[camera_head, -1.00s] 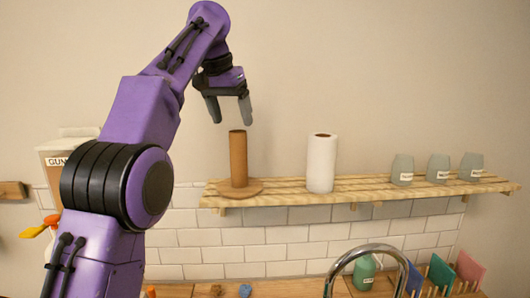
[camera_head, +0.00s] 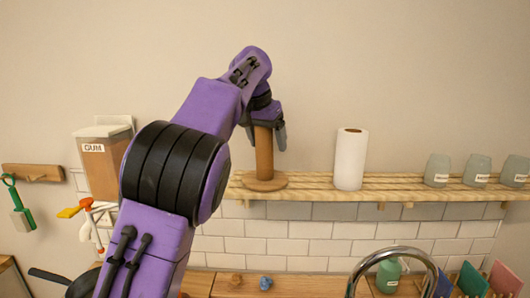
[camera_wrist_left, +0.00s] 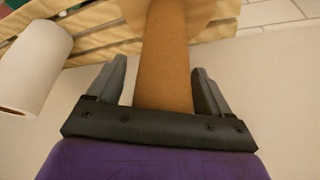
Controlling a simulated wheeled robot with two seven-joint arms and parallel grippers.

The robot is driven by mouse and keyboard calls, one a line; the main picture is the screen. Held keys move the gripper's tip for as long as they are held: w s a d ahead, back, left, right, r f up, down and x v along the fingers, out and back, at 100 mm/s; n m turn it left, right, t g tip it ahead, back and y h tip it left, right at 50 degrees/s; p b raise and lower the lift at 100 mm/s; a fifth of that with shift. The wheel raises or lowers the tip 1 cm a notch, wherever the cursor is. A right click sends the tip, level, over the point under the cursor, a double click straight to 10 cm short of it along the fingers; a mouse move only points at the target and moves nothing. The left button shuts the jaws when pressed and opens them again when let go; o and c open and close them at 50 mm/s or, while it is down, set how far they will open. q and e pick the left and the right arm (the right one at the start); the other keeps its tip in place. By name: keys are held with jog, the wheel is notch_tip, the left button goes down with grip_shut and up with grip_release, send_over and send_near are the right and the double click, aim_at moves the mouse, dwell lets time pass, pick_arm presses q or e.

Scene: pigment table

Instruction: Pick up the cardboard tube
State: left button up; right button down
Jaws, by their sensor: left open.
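The brown cardboard tube (camera_head: 264,155) stands upright on a round brown base (camera_head: 265,181) at the left end of the wooden wall shelf. My left gripper (camera_head: 267,138) is at the tube's upper part, coming from above. In the left wrist view the tube (camera_wrist_left: 165,60) runs between the two open fingers (camera_wrist_left: 158,88), with a gap visible on each side. The tube's top is hidden by the gripper in the head view. My right gripper is not in view.
A white paper roll (camera_head: 350,160) stands on the shelf (camera_head: 400,188) to the right of the tube. Several labelled frosted jars (camera_head: 437,170) stand further right. A gum container (camera_head: 98,160) is on the left. A curved faucet (camera_head: 395,255) is below.

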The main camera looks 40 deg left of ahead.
pick_arm(q)
jog(key=shift+s+r, duration=0.1)
jog(key=shift+s, duration=0.2)
jog(key=c, duration=0.4)
jog(key=shift+w+d, duration=0.1)
jog(key=c, duration=0.6)
